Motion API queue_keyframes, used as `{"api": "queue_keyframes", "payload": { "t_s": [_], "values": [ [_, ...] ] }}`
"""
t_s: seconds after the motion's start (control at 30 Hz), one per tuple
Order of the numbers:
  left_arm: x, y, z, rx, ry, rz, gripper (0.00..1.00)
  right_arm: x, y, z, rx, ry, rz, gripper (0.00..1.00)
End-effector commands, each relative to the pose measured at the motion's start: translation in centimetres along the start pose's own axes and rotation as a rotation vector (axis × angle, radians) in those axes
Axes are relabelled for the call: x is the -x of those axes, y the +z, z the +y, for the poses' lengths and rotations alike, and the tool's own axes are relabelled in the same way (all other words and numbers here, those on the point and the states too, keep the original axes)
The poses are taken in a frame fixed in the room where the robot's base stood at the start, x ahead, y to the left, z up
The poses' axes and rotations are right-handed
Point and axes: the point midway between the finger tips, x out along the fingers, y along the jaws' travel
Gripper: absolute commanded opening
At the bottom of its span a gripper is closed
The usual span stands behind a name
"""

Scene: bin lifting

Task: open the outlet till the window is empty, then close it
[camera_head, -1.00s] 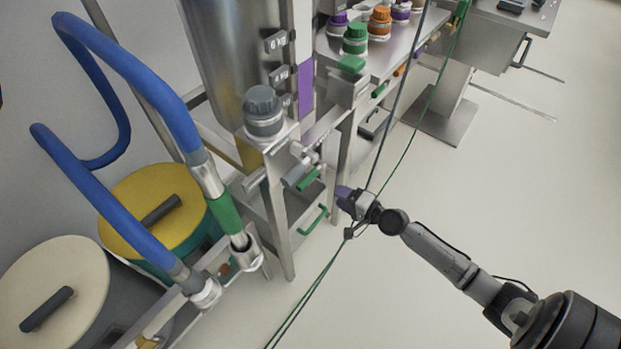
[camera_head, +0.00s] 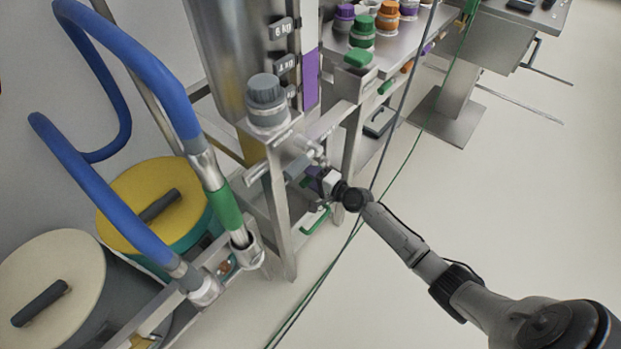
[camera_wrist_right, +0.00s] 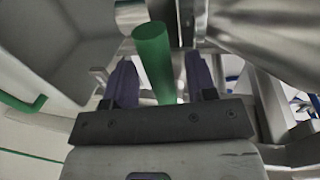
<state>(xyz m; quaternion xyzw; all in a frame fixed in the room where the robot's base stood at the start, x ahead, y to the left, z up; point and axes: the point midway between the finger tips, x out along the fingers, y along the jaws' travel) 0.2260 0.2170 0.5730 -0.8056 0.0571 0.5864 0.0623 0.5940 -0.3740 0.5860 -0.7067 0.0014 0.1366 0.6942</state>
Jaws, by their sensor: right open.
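The metal hopper (camera_head: 235,60) stands at upper middle in the head view. A purple strip (camera_head: 310,80) shows in its window beside the kg labels. The outlet's green handle (camera_wrist_right: 153,60) shows in the right wrist view, between the two purple fingers of my right gripper (camera_wrist_right: 160,85). The fingers stand apart on either side of it, with gaps showing. In the head view my right gripper (camera_head: 316,178) is at the outlet below the hopper and hides the handle there. My left gripper is not in view.
A blue hose (camera_head: 150,75) with a green grip loops at the left. Drums with a yellow lid (camera_head: 130,205) and a cream lid (camera_head: 50,285) stand below it. Capped jars (camera_head: 362,30) sit on a bench behind. Cables (camera_head: 400,110) hang near my right arm. Floor is clear at right.

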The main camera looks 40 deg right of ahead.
Motion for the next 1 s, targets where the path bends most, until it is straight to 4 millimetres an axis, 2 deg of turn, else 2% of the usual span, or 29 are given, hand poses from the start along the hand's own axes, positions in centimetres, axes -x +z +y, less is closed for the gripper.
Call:
{"api": "queue_keyframes", "payload": {
  "t_s": [0.2, 0.5, 1.0],
  "values": [
    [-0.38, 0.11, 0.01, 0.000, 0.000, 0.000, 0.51, -1.00, 0.01, 0.00, 0.001, 0.000, 0.000, 0.52],
    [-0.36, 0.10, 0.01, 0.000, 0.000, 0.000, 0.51, -1.08, 0.02, -0.05, 0.001, 0.000, 0.000, 0.52],
    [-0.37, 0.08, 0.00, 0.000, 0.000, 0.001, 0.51, -1.05, 0.02, -0.05, 0.001, 0.000, 0.000, 0.04]
  ]
}}
